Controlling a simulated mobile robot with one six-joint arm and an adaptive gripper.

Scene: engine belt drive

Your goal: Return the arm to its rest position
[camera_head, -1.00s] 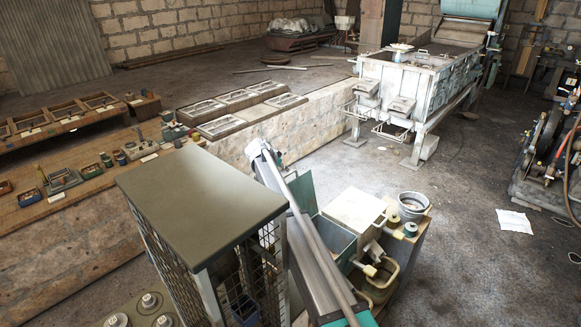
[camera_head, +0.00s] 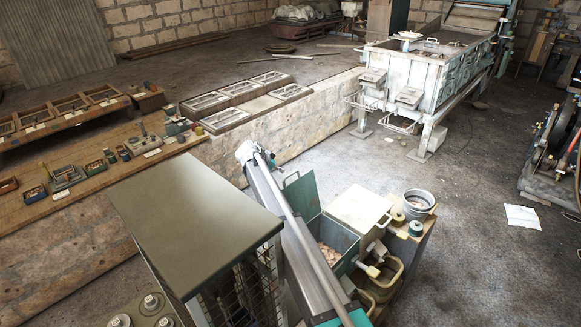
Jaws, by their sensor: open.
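My arm runs from the bottom centre of the head view up and to the left, as a long grey link with a thinner tube beside it. Its pale upper joint is at the top of this link, in front of the stone bench wall (camera_head: 300,125). The arm passes close to the right side of a flat-topped mesh cabinet (camera_head: 175,215); I cannot tell whether they touch. My gripper is not visible in this view.
Right of the arm stand an open green bin (camera_head: 335,240), a white lidded box (camera_head: 360,208) and a metal bucket (camera_head: 419,203). A pale metal trough on legs (camera_head: 425,85) stands behind. Open floor (camera_head: 465,190) lies to the right, with a paper sheet (camera_head: 522,217).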

